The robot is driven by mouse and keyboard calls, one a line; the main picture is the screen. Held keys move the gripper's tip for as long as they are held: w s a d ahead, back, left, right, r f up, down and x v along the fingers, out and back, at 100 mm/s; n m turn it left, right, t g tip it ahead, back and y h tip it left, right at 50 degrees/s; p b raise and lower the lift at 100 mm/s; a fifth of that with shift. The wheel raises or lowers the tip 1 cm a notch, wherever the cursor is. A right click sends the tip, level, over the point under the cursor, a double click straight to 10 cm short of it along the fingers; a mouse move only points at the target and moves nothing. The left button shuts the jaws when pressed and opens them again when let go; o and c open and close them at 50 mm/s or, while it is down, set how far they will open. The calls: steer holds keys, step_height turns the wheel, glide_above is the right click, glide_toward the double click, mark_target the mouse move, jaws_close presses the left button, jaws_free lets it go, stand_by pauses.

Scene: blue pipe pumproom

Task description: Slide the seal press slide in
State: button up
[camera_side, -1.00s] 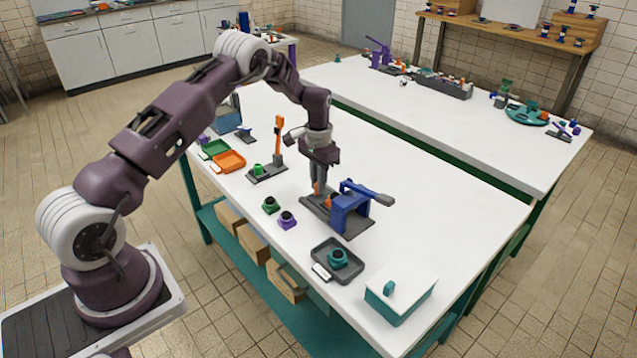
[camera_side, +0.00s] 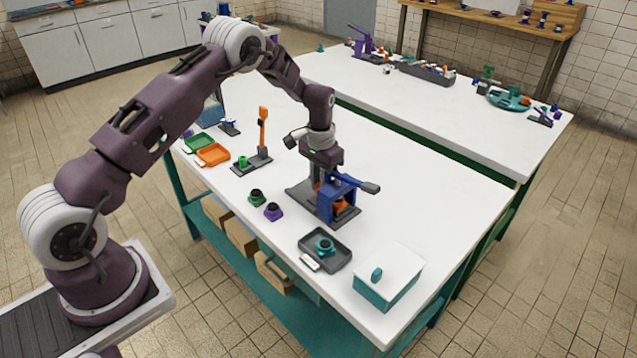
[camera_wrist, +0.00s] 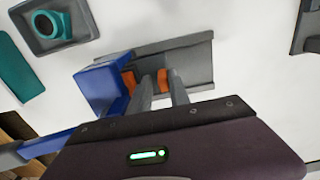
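The seal press (camera_side: 325,208) stands on the near table, with a blue frame and blue lever on a grey base. It also shows in the wrist view (camera_wrist: 100,88). Its slide has orange parts. One orange part (camera_side: 341,203) is inside the blue frame, and an upright orange piece (camera_wrist: 164,80) stands just outside it. My gripper (camera_wrist: 161,85) points down beside the frame, with its fingers on either side of that upright piece, and appears closed on it. The contact at the fingertips is partly hidden.
A dark tray (camera_side: 343,262) with a teal part lies near the press, beside a white-lidded teal box (camera_side: 388,278). A green part (camera_side: 257,196) and a purple part (camera_side: 273,211) stand at the table's front edge.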

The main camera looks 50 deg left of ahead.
steer(key=a, duration=0.6)
steer(key=shift+a, duration=0.35)
steer(key=s+d+r+t, duration=0.1)
steer(key=s+d+r, duration=0.2)
steer(key=r, duration=0.6)
steer(key=s+d+r, duration=0.3)
steer(key=s+r, duration=0.1)
steer(key=r, duration=0.5)
steer(key=s+d+r+t, duration=0.1)
steer(key=s+d+r, duration=0.2)
steer(key=r, duration=0.7)
steer(key=shift+s+n+t+h, duration=0.3)
steer(key=shift+n, duration=0.1)
